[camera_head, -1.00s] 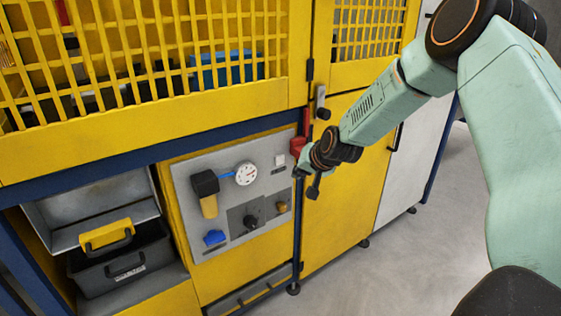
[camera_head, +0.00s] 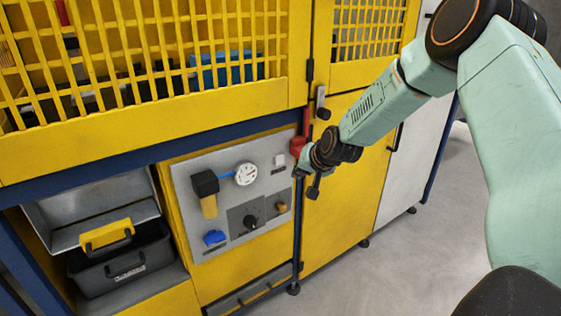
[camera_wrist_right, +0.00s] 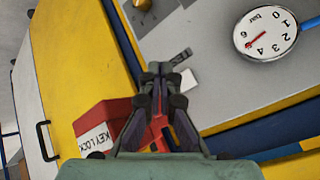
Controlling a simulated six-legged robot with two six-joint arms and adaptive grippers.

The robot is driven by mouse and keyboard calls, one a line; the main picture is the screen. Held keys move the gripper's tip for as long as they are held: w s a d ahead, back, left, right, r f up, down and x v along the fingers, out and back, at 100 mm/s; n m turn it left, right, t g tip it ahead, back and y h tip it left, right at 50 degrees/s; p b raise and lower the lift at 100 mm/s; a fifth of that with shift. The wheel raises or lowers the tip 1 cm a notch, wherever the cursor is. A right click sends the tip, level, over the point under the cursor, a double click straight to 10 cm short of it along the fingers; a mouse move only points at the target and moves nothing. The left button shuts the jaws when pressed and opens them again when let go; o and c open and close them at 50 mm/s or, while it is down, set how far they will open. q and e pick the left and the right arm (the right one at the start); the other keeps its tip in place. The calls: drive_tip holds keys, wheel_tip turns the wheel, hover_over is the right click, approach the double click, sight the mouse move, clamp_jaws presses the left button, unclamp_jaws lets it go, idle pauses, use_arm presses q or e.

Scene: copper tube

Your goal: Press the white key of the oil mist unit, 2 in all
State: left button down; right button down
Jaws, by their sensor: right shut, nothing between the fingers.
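The white key (camera_head: 279,160) is a small pale square on the grey panel of the oil mist unit (camera_head: 232,172), right of the round gauge. In the right wrist view the white key (camera_wrist_right: 189,79) shows just right of my fingertips, partly covered by them. My right gripper (camera_head: 300,173) is shut and empty, in front of the panel's right edge. It also shows in the wrist view (camera_wrist_right: 160,72), its tips close to the key. I cannot tell any contact. My left gripper is out of view.
A red key lock box (camera_wrist_right: 103,120) sits close beside my right fingers. The panel also carries a pressure gauge (camera_head: 246,174), a black knob (camera_head: 250,222) and a blue fitting (camera_head: 214,237). Grey floor (camera_head: 415,265) is clear at right.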

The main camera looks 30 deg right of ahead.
sight(280, 160)
drive_tip(key=s+p, duration=0.1)
drive_tip(key=s, duration=0.2)
drive_tip(key=shift+s+d, duration=0.1)
drive_tip(key=shift+s, duration=0.3)
drive_tip(key=shift+w, duration=0.1)
drive_tip(key=w+b, duration=0.2)
drive_tip(key=w, duration=0.1)
drive_tip(key=w+b, duration=0.4)
drive_tip(key=w, duration=0.1)
drive_tip(key=shift+w+a, duration=0.25)
drive_tip(key=shift+w, duration=0.05)
